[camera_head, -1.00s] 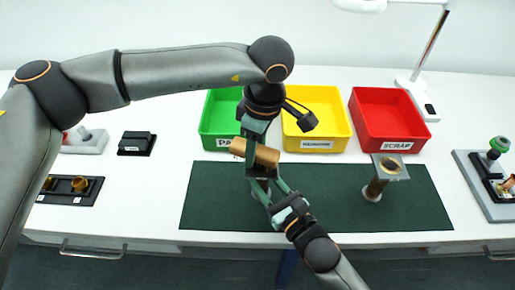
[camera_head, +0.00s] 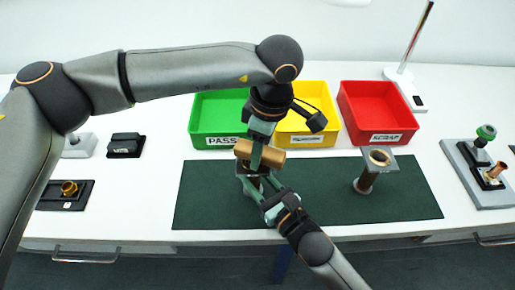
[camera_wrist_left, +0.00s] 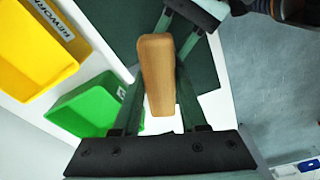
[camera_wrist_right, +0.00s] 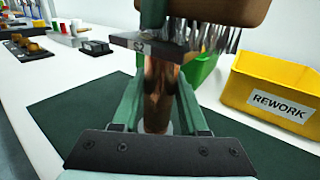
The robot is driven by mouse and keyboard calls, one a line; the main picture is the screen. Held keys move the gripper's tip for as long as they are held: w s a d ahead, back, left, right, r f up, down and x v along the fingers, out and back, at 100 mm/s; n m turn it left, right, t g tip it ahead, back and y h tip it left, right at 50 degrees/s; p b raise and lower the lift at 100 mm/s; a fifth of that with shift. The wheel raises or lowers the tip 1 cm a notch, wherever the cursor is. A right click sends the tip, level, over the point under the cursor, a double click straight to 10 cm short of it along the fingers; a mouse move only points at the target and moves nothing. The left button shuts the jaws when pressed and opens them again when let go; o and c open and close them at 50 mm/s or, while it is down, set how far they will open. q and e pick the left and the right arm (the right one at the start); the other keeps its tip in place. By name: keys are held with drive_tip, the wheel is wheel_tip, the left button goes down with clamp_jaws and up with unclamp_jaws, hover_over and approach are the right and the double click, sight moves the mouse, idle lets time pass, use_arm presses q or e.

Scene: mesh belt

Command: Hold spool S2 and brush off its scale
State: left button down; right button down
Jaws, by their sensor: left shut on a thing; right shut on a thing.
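Spool S2 has a square grey flange with an "S2" label (camera_wrist_right: 140,47) and a copper-brown barrel (camera_wrist_right: 158,95). My right gripper (camera_wrist_right: 157,120) is shut on the barrel; in the head view it (camera_head: 262,187) holds the spool over the mat's left part. My left gripper (camera_head: 258,150) is shut on a brush with a wooden handle (camera_wrist_left: 158,75). The brush (camera_head: 273,158) is above the spool in the head view. Its bristles (camera_wrist_right: 205,35) hang at the top flange in the right wrist view; I cannot tell whether they touch. Scale is not clearly visible.
Another flanged spool (camera_head: 366,182) stands on the dark green mat (camera_head: 310,215). Green (camera_head: 197,135), yellow (camera_head: 285,130) and red (camera_head: 350,122) bins stand behind it. A black tray (camera_head: 50,203) is at left and a grey fixture board (camera_head: 490,195) at right. The mat's middle is clear.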

sight(244, 144)
use_arm(q)
drive_tip(key=shift+w+a+f, duration=0.1)
drive_tip(key=shift+w+a, duration=0.25)
drive_tip(key=shift+a, duration=0.45)
drive_tip(key=shift+w+a, duration=0.3)
drive_tip(key=shift+a, duration=0.5)
drive_tip(key=shift+s+d, duration=0.35)
drive_tip(key=shift+d, duration=0.5)
drive_tip(key=shift+s+d, duration=0.35)
drive_tip(key=shift+d, duration=0.5)
drive_tip(key=shift+w+a, duration=0.35)
drive_tip(key=shift+a, duration=0.5)
drive_tip(key=shift+w+a, duration=0.35)
drive_tip(key=shift+a, duration=0.5)
use_arm(e)
drive_tip(key=shift+r, duration=0.1)
use_arm(q)
drive_tip(key=shift+s+d, duration=0.25)
drive_tip(key=shift+d, duration=0.45)
drive_tip(key=shift+s+d, duration=0.25)
drive_tip(key=shift+d, duration=0.25)
drive_tip(key=shift+s+d, duration=0.25)
drive_tip(key=shift+d, duration=0.25)
drive_tip(key=shift+f, duration=0.1)
drive_tip(key=shift+r, duration=3.6)
